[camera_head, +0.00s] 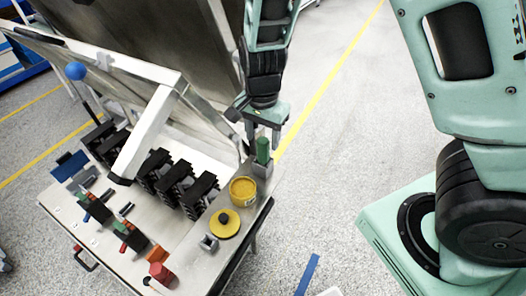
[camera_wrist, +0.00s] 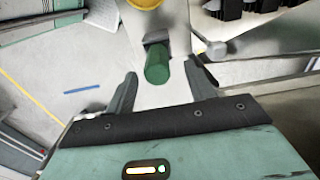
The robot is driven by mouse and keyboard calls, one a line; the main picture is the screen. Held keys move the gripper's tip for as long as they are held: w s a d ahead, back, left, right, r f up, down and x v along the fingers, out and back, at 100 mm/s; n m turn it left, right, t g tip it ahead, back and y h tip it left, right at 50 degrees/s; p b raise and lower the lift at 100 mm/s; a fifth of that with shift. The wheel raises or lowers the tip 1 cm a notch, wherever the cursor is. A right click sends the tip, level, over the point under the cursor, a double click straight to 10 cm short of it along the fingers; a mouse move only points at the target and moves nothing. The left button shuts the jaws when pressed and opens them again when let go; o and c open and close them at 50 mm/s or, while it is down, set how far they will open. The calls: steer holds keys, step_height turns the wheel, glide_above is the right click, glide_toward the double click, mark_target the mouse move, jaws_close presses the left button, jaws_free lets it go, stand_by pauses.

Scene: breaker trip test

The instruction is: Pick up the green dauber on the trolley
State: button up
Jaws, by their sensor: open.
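The green dauber (camera_head: 263,150) stands upright in a grey holder (camera_head: 262,169) at the trolley's right back corner. It also shows in the wrist view (camera_wrist: 157,65), between my fingers and a little ahead of them. My gripper (camera_head: 262,138) is open above the dauber in the head view, its fingers on either side of the dauber's top. The trolley (camera_head: 187,240) has a light metal top.
Several black breakers (camera_head: 172,183) and a white bar (camera_head: 147,134) lie to the left. A tilted panel (camera_head: 130,85) rises behind.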

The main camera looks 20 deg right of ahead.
mark_target(263, 149)
steer(key=f, duration=0.4)
steer(key=shift+s+f+p, duration=0.2)
steer(key=shift+f+p, duration=0.15)
steer(key=shift+f, duration=0.05)
steer(key=c, duration=1.1)
steer(key=shift+o, duration=0.2)
steer(key=shift+r, duration=0.1)
step_height(263, 149, up, 10)
steer(key=shift+f, duration=0.1)
